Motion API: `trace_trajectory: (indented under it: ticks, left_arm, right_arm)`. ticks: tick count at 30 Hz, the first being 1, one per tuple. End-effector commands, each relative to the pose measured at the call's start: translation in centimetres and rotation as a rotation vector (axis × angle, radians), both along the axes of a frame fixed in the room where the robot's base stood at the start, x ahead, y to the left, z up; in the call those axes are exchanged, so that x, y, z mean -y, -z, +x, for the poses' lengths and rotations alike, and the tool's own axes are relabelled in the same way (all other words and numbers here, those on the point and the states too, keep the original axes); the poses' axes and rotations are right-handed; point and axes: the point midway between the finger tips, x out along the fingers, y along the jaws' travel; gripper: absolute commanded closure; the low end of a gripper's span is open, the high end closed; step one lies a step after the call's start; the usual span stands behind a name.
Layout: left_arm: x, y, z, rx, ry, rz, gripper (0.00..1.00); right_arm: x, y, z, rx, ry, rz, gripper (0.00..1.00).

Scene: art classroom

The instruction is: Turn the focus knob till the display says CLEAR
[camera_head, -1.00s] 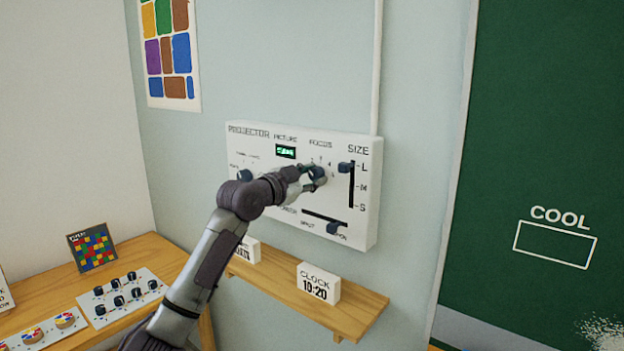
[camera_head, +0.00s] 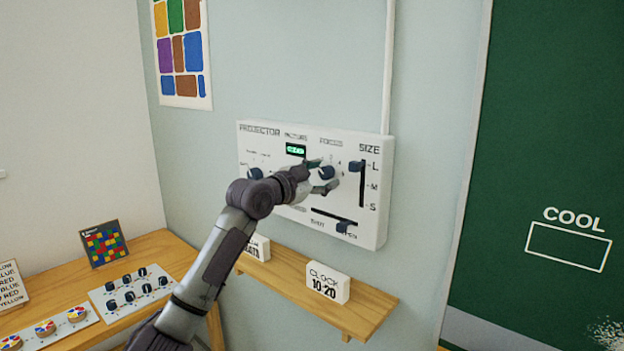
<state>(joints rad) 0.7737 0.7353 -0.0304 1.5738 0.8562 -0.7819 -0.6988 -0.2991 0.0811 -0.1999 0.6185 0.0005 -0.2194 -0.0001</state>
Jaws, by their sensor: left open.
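The white projector panel (camera_head: 270,150) is on the wall at the middle of the view. The dark blue focus knob (camera_head: 327,172) is under the FOCUS label on it. The small picture display (camera_head: 295,150) is lit green; its text is too small to read surely. My left gripper (camera_head: 325,178) is at the focus knob, its open fingers above and below it. I cannot tell whether they touch the knob. My left arm covers the panel's lower left part. My right gripper is not in view.
The size slider (camera_head: 362,180) and a lower slider (camera_head: 343,226) are close to the gripper on the panel. A wooden shelf (camera_head: 345,315) with a clock sign (camera_head: 328,283) juts out below. A wooden table (camera_head: 165,245) with knob boards stands at left.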

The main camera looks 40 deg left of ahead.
Motion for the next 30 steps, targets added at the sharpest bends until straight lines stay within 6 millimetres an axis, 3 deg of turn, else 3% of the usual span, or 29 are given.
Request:
trace_trajectory:
  ticks: [15, 21, 30]
  left_arm:
    - [-1.0, 0.0, -9.5, -0.004, -0.001, 0.003, 0.4]
    - [-1.1, -0.2, -11.2, -0.003, 0.0, 0.001, 0.4]
    - [-1.2, -0.3, -11.6, -0.001, -0.001, 0.001, 0.4]
  right_arm:
    - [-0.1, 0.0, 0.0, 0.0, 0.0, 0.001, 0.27]
    - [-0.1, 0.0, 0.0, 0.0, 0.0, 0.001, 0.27]
    - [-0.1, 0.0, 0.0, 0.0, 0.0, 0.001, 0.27]
